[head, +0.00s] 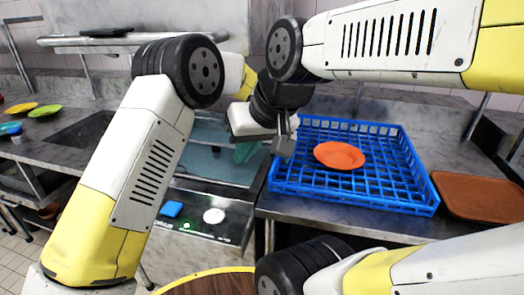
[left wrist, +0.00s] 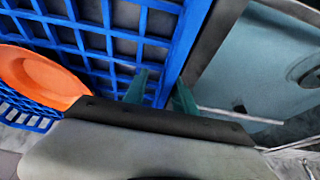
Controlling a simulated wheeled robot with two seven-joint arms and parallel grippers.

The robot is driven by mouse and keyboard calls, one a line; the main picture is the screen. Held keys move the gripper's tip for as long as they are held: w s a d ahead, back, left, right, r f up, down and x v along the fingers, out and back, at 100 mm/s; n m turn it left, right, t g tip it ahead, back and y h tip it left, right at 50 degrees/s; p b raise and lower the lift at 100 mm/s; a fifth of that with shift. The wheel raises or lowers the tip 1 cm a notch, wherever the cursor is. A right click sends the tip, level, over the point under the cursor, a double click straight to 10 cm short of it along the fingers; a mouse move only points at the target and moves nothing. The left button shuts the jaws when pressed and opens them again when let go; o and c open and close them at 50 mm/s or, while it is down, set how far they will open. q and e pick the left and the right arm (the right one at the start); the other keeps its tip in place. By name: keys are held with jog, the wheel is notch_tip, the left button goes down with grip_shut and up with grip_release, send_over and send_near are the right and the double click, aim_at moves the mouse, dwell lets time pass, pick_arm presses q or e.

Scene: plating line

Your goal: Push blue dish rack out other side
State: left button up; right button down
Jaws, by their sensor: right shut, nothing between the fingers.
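The blue dish rack (head: 385,197) sits on the metal counter right of the dishwasher opening, with an orange plate (head: 340,156) in it. The rack also shows in the left wrist view (left wrist: 190,40), with the plate (left wrist: 38,75) at left. My left gripper (head: 285,138) is at the rack's left side; its teal fingers (left wrist: 160,93) are apart, near the rack's side rim. Whether they touch it is unclear.
The dishwasher interior (left wrist: 250,60) lies beside the rack in the left wrist view. A brown tray (head: 480,196) is close to the rack's right side. A round wooden top (head: 210,284) is in front.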

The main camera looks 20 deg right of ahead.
pick_arm(q)
jog(key=shift+r, duration=0.1)
jog(key=v, duration=0.7)
jog(key=shift+r, duration=0.3)
jog(key=shift+s, duration=0.15)
